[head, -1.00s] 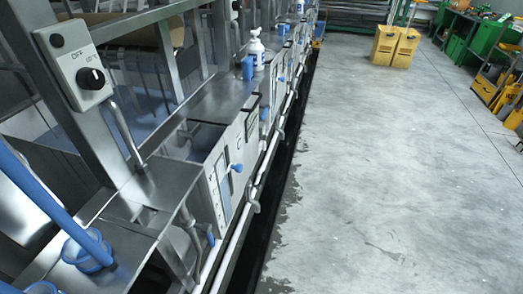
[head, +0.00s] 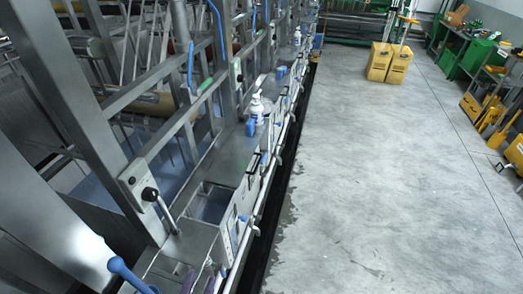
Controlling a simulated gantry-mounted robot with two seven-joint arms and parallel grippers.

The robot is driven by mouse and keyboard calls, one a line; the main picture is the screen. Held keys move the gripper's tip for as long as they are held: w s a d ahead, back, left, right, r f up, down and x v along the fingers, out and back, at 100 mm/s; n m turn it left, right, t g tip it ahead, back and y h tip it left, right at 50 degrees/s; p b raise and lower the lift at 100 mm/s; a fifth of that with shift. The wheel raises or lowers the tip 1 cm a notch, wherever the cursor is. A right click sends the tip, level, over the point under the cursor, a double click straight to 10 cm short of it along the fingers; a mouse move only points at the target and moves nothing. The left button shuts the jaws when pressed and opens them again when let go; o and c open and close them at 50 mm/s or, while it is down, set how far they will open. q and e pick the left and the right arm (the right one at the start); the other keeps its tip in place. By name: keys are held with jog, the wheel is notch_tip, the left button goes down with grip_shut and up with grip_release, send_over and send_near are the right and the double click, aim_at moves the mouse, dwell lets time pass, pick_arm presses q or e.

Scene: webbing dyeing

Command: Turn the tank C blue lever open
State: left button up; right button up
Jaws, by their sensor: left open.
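A row of steel tanks runs along the left, with small blue levers on their front faces. The nearest clear blue lever (head: 243,218) sticks out from the front of an open-topped tank (head: 211,189). The tank letters are too small to read, so I cannot tell which is tank C. My left gripper (head: 203,283) shows only partly at the bottom edge, its fingers apart and apparently empty, below and left of that lever and clear of it. My right gripper is not in view.
A switch box with a black knob (head: 150,194) sits on the near frame post. A white bottle (head: 257,108) stands on the tank tops. A pale pipe runs along the tank fronts.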

pick_arm(q)
notch_tip(320, 180, up, 8)
jog(key=s+a+g+y+p, duration=0.2)
jog(key=g+y+p, duration=0.2)
jog(key=g+p, duration=0.4)
jog(key=s+a+f+g+y, duration=0.1)
jog(key=s+a+f+g, duration=0.1)
jog(key=s+g, duration=0.3)
jog(key=s+a+f+g+y, duration=0.1)
jog(key=s+a+f+g, duration=0.1)
jog(key=s+g, duration=0.3)
jog(key=shift+s+n+b, duration=0.3)
jog(key=shift+s+n, duration=0.1)
jog(key=shift+s, duration=0.75)
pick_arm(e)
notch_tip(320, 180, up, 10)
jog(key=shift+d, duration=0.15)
